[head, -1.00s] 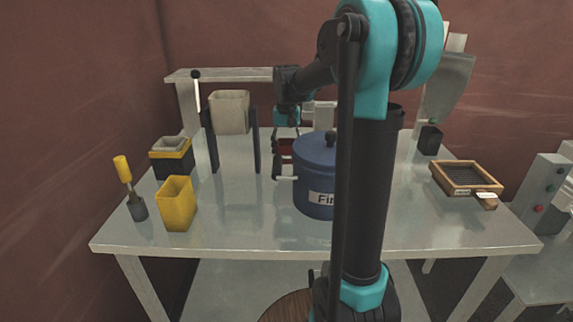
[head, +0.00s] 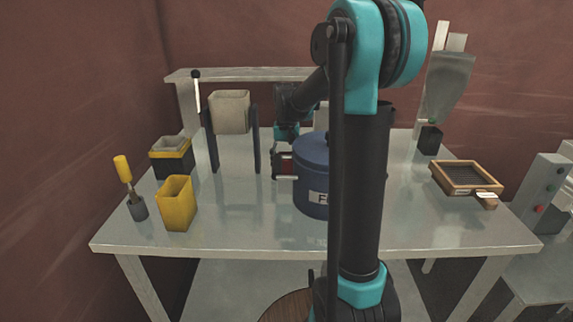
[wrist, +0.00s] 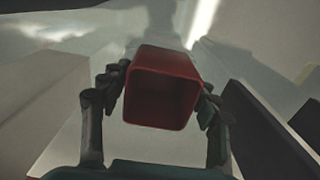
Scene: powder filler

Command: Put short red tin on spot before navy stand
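The short red tin (wrist: 162,88) is between the two fingers of my gripper (wrist: 158,98) in the wrist view, its square open top facing the camera. The fingers touch or nearly touch its sides and appear shut on it. In the head view a sliver of the red tin (head: 286,162) shows at my gripper (head: 284,166), just left of the blue pot and above the table.
The blue lidded pot (head: 314,175) is close right of my gripper, partly behind my arm. A yellow container (head: 176,204), a black-and-yellow box (head: 171,158) and a yellow-handled tool (head: 128,185) stand left. A wooden sieve (head: 466,180) lies right. The table front (head: 245,215) is clear.

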